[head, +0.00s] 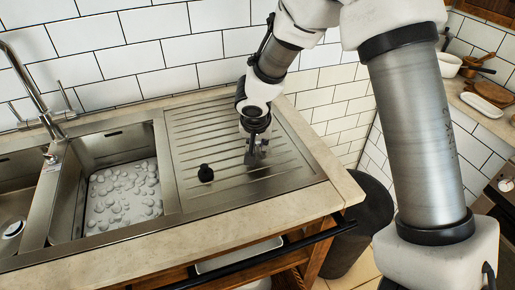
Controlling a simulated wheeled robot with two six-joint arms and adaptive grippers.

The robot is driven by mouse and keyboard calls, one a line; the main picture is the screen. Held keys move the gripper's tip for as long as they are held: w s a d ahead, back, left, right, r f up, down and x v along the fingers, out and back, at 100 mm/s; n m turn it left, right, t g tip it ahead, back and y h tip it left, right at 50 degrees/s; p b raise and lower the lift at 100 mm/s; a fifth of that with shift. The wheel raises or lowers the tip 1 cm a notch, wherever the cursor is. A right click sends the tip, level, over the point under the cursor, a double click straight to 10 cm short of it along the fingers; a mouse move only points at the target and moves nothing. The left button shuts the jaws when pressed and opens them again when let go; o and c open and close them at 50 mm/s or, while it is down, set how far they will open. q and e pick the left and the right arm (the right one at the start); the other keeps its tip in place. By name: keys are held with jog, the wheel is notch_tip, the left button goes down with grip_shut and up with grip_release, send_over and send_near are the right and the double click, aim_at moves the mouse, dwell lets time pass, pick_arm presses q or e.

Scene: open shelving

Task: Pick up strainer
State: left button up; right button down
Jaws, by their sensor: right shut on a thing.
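My right gripper (254,152) points down over the ribbed steel drainboard (190,135), right of its middle. It is shut on a small grey thing at its fingertips, which looks like the strainer (250,159). Most of it is hidden by the fingers, and its shape is unclear. I cannot tell whether it still touches the drainboard. A small black knob-like piece (205,173) stands on the drainboard to the left of the gripper, apart from it. My left gripper is not in view.
A sink basin (75,205) with many pale round spots on its floor lies left of the drainboard. A second basin (8,190) and a tap (30,80) are farther left. The tiled wall stands behind. A dark bin (365,215) stands right of the counter edge (340,185).

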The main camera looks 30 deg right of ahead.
jog(key=s+a, duration=0.1)
jog(key=s, duration=0.1)
jog(key=s+a+b, duration=0.1)
jog(key=s+a, duration=0.1)
jog(key=s, duration=0.1)
jog(key=s+a+b, duration=0.1)
jog(key=s, duration=0.2)
jog(key=shift+s+a+r, duration=0.2)
jog(key=shift+a+r, duration=0.1)
jog(key=shift+r, duration=0.1)
jog(key=s+a, duration=0.1)
jog(key=s+p, duration=0.1)
jog(key=s, duration=0.1)
jog(key=s+a+r+p, duration=0.1)
jog(key=shift+s+a+r, duration=0.1)
jog(key=shift+s+a, duration=0.25)
jog(key=shift+s, duration=0.05)
jog(key=shift+s+a, duration=0.1)
jog(key=shift+s, duration=0.1)
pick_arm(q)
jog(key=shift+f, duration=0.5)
pick_arm(e)
jog(key=shift+f, duration=0.25)
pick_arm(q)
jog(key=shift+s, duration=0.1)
pick_arm(e)
jog(key=shift+s, duration=0.15)
